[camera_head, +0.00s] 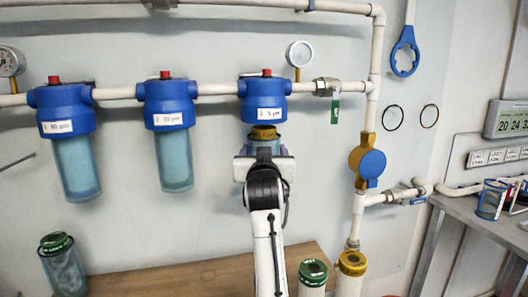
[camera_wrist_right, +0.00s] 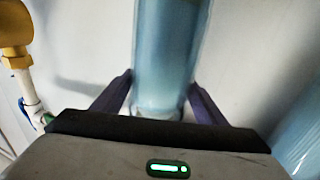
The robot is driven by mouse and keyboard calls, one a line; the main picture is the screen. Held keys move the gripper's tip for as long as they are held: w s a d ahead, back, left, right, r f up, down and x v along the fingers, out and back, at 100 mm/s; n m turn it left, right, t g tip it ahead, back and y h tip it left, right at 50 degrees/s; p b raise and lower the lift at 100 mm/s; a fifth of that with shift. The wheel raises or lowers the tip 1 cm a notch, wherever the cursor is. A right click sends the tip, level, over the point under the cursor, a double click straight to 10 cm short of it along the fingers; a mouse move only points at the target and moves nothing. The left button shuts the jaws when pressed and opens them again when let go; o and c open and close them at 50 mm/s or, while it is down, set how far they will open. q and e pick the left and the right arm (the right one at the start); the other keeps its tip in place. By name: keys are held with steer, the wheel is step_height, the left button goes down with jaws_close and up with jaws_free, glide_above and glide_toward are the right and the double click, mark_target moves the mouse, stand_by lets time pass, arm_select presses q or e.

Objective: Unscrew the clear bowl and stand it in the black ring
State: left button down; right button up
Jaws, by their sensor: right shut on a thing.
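The clear bluish bowl (camera_head: 265,144) is under the third blue filter head (camera_head: 265,107), mostly hidden behind my right gripper (camera_head: 264,160). A gold-coloured band (camera_head: 263,132) shows between the head and the bowl. In the right wrist view the bowl (camera_wrist_right: 168,45) stands upright between the two purple fingers of my right gripper (camera_wrist_right: 160,90), which is shut on it. Whether its thread still touches the head cannot be told. A thin black ring (camera_head: 393,117) hangs on the wall; I see no black ring clearly on the bench. My left gripper is out of view.
Two other filter bowls (camera_head: 78,165) (camera_head: 174,160) hang to the left. A green-topped clear jar (camera_head: 62,265) stands at lower left. The wooden bench (camera_head: 170,280) has free room left of my arm.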

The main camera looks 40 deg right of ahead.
steer(key=shift+r, duration=0.25)
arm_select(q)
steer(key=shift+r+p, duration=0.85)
arm_select(e)
steer(key=s+a+f, duration=0.1)
steer(key=s+a, duration=0.5)
steer(key=s, duration=0.4)
steer(key=shift+s, duration=0.35)
steer(key=shift+f, duration=0.2)
